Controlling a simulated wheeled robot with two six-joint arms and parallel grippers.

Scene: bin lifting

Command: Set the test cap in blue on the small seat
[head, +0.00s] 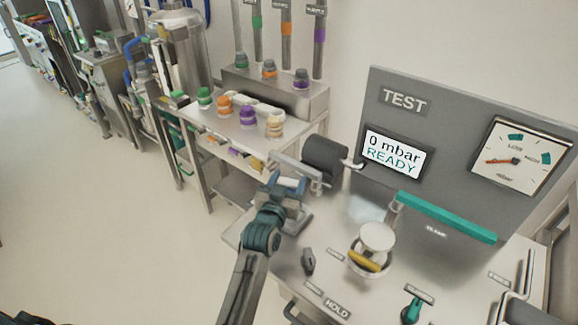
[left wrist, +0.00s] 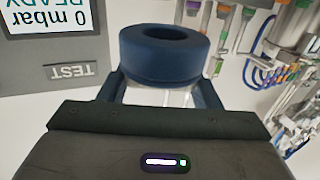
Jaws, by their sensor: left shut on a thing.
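The blue test cap (left wrist: 165,55) is a thick dark blue ring with a round hole, in the left wrist view. My left gripper (head: 290,184) is shut on it, with a finger on either side. In the head view a dark cylinder (head: 325,158) shows just beyond this gripper; its colour there does not tell whether it is the cap. A pale round seat (head: 377,236) stands on the bench right of and below the gripper, apart from it. I cannot tell its size class. My right gripper is not in view.
The grey TEST panel (head: 404,101) stands behind the bench, its display (head: 394,153) reading 0 mbar READY. A teal clamp bar (head: 445,217) lies behind the seat, a yellow piece (head: 364,261) before it. A black knob (head: 308,261) is left. Coloured caps (head: 247,116) stand on a side table.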

